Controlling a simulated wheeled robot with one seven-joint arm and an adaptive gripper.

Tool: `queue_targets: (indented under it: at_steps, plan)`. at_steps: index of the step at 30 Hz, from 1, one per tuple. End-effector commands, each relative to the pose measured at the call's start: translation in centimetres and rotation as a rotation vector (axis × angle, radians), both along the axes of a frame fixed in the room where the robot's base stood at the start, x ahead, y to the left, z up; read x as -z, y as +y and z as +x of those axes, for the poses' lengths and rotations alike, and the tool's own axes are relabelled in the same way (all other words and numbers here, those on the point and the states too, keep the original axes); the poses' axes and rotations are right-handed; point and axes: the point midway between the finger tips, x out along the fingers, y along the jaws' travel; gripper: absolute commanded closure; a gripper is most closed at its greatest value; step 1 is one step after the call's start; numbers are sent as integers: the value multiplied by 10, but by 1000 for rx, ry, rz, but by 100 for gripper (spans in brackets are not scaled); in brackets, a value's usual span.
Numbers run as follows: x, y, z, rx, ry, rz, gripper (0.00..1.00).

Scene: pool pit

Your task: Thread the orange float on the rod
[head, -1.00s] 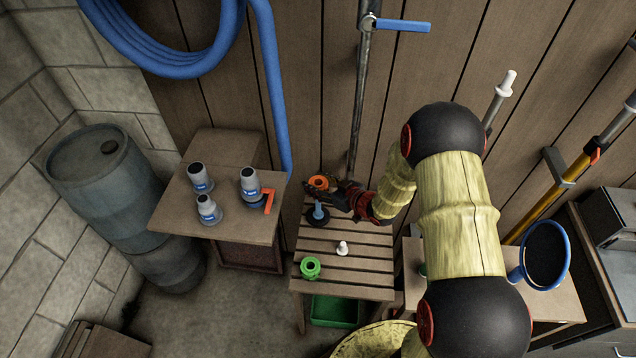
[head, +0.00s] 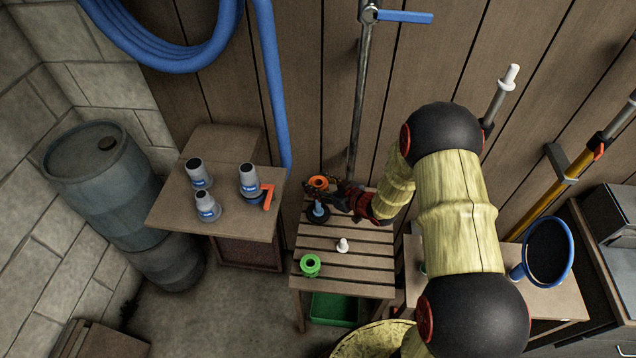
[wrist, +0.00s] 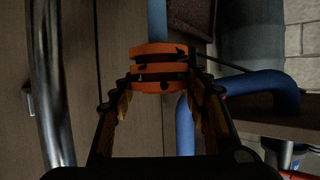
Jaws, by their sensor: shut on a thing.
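The orange float (head: 318,182) is a ring-shaped piece at the back left of the slatted table in the head view. My gripper (head: 332,190) reaches it from the right and is shut on it. In the wrist view the float (wrist: 160,68) sits between the two fingertips, showing orange bands with a dark groove. A short blue rod (head: 319,208) stands upright on a dark round base, just in front of the float. The float appears apart from the rod; its exact height above the table is hard to tell. The gripper partly hides the float's right side.
The slatted table (head: 345,262) also holds a green ring-shaped piece (head: 310,265) and a small white peg (head: 343,245). A metal pipe (head: 357,120) runs down the wall behind. The left table (head: 228,230) carries several grey bottles. A blue hose (head: 275,90) hangs nearby.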

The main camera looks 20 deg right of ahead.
Motion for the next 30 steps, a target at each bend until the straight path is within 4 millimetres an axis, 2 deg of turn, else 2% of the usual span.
queue_targets:
  at_steps: [30]
  plan:
    - [33,0,0,0,0,0,79]
